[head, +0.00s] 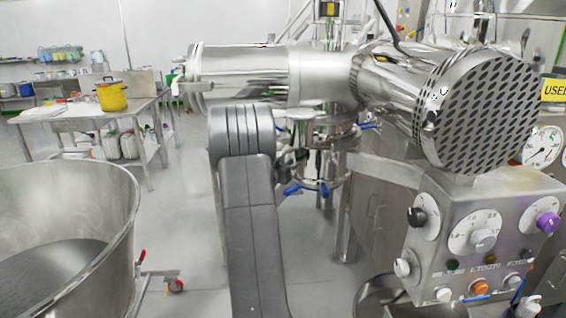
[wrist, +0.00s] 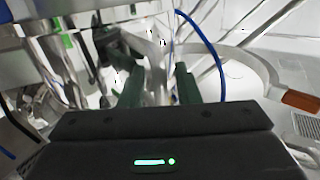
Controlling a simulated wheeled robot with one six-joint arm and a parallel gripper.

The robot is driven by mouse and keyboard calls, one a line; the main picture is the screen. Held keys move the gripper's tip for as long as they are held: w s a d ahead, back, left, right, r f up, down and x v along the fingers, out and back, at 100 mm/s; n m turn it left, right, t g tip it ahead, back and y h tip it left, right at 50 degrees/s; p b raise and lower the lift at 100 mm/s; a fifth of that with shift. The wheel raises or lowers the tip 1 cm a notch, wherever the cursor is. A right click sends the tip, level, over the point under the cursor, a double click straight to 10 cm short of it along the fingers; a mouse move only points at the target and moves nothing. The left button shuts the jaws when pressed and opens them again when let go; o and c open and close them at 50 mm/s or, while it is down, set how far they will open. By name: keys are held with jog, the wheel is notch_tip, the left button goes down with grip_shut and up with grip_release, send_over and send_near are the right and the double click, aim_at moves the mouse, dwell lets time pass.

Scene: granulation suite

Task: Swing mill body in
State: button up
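The mill body appears to be the large polished steel machine (head: 245,75), with horizontal cylinders on a post in the head view; I cannot tell exactly which part bears that name. Its right-hand cylinder ends in a perforated cover (head: 485,110). Below the joint hang steel fittings with blue-tipped handles (head: 307,190). My gripper is hidden behind my grey arm in the head view. In the wrist view, my gripper (wrist: 158,88) shows two dark green fingers, standing apart. A pale metal part shows between them; I cannot tell whether they touch it.
A control panel (head: 475,235) with dials and knobs stands at the right. A table (head: 85,115) bears a yellow pot (head: 111,96). Open floor lies between bowl and machine.

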jog(key=b+v, duration=0.3)
jog(key=v, duration=1)
jog(key=shift+s+a, duration=0.2)
jog(key=shift+s, duration=0.05)
jog(key=shift+r, duration=0.15)
jog(key=p+x, duration=0.3)
jog(key=x, duration=1.1)
jog(key=shift+s, duration=0.1)
jog(key=shift+s, duration=0.1)
